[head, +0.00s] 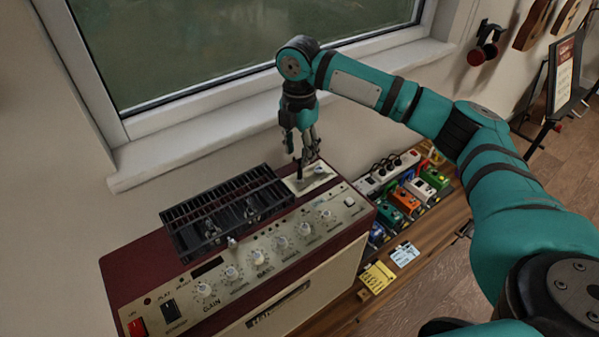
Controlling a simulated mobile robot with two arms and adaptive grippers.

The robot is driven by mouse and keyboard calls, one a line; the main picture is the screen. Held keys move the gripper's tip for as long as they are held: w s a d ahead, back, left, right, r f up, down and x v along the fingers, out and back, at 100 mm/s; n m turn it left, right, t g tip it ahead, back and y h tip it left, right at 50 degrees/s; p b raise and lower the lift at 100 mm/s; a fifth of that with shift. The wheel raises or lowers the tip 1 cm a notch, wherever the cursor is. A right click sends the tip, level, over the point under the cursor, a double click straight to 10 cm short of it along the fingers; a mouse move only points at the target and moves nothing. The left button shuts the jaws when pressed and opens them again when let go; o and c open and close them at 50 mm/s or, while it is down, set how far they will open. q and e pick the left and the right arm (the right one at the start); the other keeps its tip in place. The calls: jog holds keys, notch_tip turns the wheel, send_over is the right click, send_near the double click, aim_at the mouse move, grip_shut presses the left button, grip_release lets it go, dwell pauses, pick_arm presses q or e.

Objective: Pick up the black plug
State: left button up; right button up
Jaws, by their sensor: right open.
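The cream-and-red amplifier (305,279) stands against the wall under the window. A small pale plate (322,180) lies on its top at the back right. A thin dark upright shape, perhaps the black plug (300,171), stands at this plate; it is too small to tell for sure. My right gripper (302,150) points down just above the plate, with its fingers apart around or beside the top of that shape. I cannot tell whether they touch it. My left gripper is not in view.
A black slotted grille (226,205) covers the amplifier's top left of the gripper. A white power strip (387,172) with dark plugs and several coloured pedals (404,200) sit to the right.

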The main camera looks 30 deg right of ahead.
aim_at(300, 169)
jog(key=shift+s+f+p, duration=0.15)
jog(key=shift+f+p, duration=0.35)
jog(key=shift+f, duration=0.4)
notch_tip(300, 169, down, 4)
jog(key=shift+s+r+p, duration=0.15)
jog(key=shift+r+p, duration=0.05)
jog(key=shift+p, duration=0.4)
jog(key=shift+f, duration=0.3)
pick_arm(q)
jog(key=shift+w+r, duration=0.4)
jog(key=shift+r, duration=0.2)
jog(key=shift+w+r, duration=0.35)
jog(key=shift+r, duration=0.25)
pick_arm(e)
grip_shut()
